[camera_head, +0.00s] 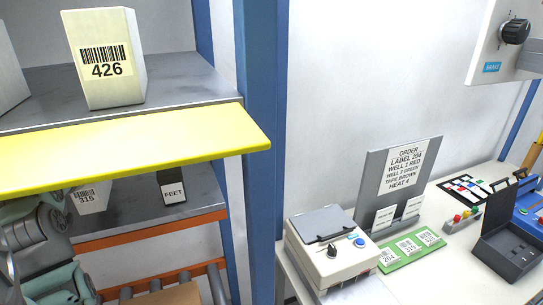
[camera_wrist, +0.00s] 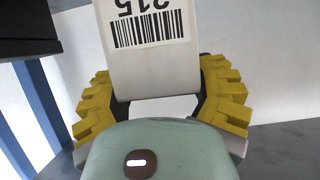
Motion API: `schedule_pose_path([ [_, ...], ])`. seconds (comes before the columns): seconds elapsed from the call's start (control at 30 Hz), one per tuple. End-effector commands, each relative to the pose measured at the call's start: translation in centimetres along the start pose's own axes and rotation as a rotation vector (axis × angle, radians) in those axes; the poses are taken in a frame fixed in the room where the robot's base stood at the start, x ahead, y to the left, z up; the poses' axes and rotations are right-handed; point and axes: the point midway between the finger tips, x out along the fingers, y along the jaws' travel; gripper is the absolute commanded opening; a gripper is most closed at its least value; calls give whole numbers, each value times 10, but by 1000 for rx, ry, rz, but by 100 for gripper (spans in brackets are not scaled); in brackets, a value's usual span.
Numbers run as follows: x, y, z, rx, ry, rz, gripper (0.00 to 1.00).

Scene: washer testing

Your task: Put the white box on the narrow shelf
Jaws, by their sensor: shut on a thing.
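A white box (camera_wrist: 152,72) with a barcode label sits between the yellow finger pads of my gripper (camera_wrist: 160,100) in the wrist view. My gripper is shut on it. In the head view a white box labelled 315 (camera_head: 92,198) shows at the lower left, below the yellow ledge (camera_head: 150,152), partly hidden by the ledge and my arm. My gripper's fingers are hard to make out there. Another white box labelled 426 (camera_head: 106,60) stands upright on the grey upper shelf (camera_head: 180,78). I cannot tell which board is the narrow shelf.
A dark box labelled FEET (camera_head: 173,186) stands on the lower shelf (camera_head: 205,195), right of the 315 box. A blue post (camera_head: 262,120) edges the rack. To the right, a bench holds a lidded device (camera_head: 335,262), an order sign (camera_head: 405,170) and a green label strip (camera_head: 412,248).

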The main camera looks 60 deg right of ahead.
Motion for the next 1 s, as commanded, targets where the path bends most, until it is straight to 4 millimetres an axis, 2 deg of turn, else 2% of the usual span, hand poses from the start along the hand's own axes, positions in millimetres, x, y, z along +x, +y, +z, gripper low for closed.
schedule_pose_path([
  [0.03,3,-2,-5,0,3,-1,19],
  [0.4,17,-8,-9,0,4,-1,19],
  [0.7,29,-7,18,0,1,2,19],
  [1.0,32,-6,24,2,6,2,19],
])
